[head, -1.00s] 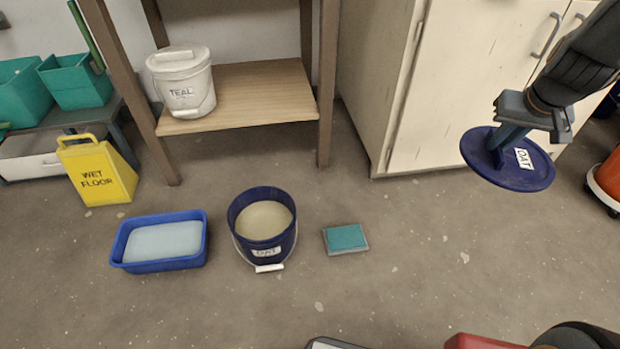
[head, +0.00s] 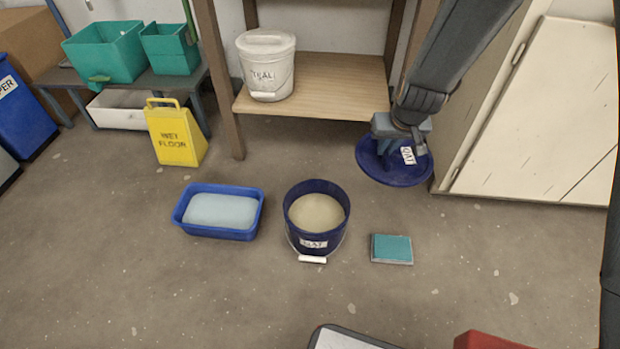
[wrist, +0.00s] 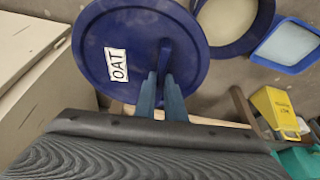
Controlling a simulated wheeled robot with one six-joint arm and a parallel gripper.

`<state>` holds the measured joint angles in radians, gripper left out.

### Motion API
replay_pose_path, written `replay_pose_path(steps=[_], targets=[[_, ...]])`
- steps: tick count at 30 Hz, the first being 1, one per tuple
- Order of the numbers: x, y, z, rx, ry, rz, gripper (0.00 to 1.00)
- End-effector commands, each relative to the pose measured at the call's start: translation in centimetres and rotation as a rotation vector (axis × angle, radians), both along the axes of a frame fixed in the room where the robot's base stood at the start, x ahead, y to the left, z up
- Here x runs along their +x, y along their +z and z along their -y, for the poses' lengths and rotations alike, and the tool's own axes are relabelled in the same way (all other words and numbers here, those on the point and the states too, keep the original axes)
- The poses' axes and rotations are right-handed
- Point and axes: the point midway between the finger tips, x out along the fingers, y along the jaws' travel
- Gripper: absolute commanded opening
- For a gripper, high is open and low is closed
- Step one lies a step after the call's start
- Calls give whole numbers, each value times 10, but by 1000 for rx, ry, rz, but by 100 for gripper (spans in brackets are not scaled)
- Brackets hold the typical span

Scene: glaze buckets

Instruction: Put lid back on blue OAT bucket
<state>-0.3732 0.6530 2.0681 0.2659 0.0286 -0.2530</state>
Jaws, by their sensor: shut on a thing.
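The blue OAT bucket (head: 317,240) stands open on the floor in the head view, with pale glaze inside and its handle down at the front. Its blue lid (head: 377,170), with a white OAT label, is in my gripper (head: 403,135), up and to the right of the bucket and apart from it. In the wrist view the lid (wrist: 95,60) faces the camera, and my gripper's fingers (wrist: 163,85) are shut on its raised handle. The bucket (wrist: 251,45) also shows there, partly cut off by the top edge.
A blue tub (head: 240,232) with pale liquid stands left of the bucket, and a small teal-topped block (head: 391,249) lies to its right. A wooden shelf (head: 330,85) holds a white TEAL bucket (head: 268,80). A yellow wet-floor sign (head: 176,138) stands further left. A cream cabinet (head: 545,120) is at right.

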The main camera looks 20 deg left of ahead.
Motion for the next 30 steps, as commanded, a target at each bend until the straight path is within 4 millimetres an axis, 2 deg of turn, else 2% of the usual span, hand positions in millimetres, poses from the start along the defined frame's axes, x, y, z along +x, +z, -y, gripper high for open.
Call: replay_pose_path(steps=[1,6,9,12,18,30], targets=[[-11,-11,-26,-3,39,-5,0],[-46,-45,-100,-7,136,-2,0],[-68,-63,-134,-10,186,0,0],[-87,-77,-160,-10,223,3,0],[-108,-92,-184,-11,261,7,0],[-109,-109,-186,-11,264,6,0]])
